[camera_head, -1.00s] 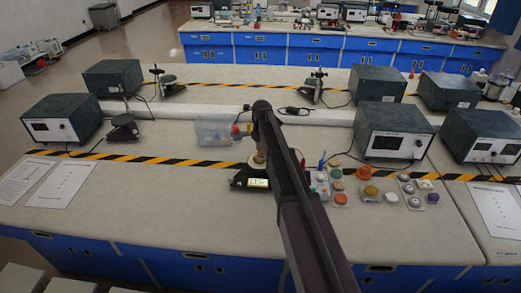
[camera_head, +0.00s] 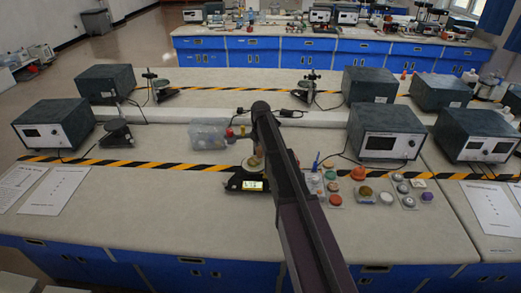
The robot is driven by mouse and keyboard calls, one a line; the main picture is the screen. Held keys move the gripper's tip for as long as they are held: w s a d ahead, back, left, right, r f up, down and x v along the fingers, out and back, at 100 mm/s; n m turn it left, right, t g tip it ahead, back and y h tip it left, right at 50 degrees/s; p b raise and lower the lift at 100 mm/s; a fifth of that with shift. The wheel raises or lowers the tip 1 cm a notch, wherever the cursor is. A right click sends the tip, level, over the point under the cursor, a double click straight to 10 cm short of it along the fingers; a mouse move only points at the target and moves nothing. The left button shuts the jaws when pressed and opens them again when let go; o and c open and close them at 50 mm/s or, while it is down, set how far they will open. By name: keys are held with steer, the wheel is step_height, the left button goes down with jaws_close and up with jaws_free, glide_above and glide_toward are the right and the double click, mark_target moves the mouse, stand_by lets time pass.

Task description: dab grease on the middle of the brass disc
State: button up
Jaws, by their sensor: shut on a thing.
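My arm reaches from the bottom of the view over the bench. My gripper (camera_head: 258,150) is at its far end, mostly hidden behind the arm, above a black scale. It appears shut on a small tan thing (camera_head: 254,161), which is partly hidden; I cannot tell whether this touches the scale's pale round pan. A brownish-gold round piece (camera_head: 365,191), perhaps the brass disc, lies right of the arm among small round pieces. I cannot make out any grease.
A clear bin (camera_head: 208,136) stands left of the arm. A squeeze bottle (camera_head: 315,165) and coloured round pieces stand to the right. Grey instrument boxes (camera_head: 387,132) line the back. The bench front at left is clear except for papers (camera_head: 40,188).

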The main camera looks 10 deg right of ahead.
steer(key=shift+s+a, duration=0.15)
steer(key=shift+s+a, duration=0.3)
steer(key=shift+a, duration=0.4)
steer(key=shift+s+a, duration=0.3)
steer(key=shift+a, duration=0.35)
steer(key=shift+s+a, duration=0.4)
steer(key=shift+a, duration=0.35)
steer(key=shift+s+a, duration=0.4)
steer(key=shift+a, duration=0.3)
steer(key=shift+w+a, duration=0.15)
steer(key=shift+w, duration=0.15)
